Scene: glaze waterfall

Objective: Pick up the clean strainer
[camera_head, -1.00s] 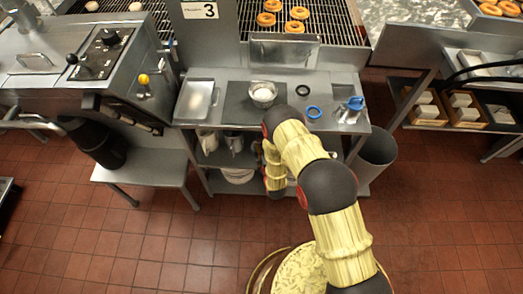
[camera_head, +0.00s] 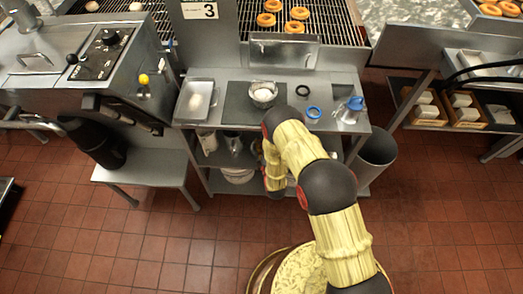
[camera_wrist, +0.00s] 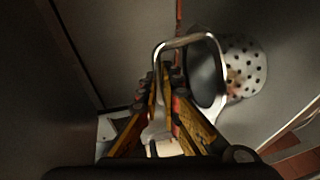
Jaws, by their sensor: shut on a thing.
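The strainer (camera_wrist: 246,66) shows in the wrist view as a metal cup with a perforated side and a dark opening. It lies tilted, with its opening toward the left. Its bent metal handle (camera_wrist: 190,39) loops from the cup to my fingers. My gripper (camera_wrist: 165,88) is shut on this handle, left of the cup, with yellow fingers and dark ridged pads. In the head view my gripper and the strainer in it cannot be made out; my arm reaches down in front of the steel worktable.
The worktable (camera_head: 215,84) carries a white tray (camera_head: 196,100), a small bowl (camera_head: 263,93), a black ring (camera_head: 302,91) and a blue ring (camera_head: 313,113). Containers stand on its lower shelf. A grey bin (camera_head: 375,155) stands at right. Grey panels lie close around the strainer in the wrist view.

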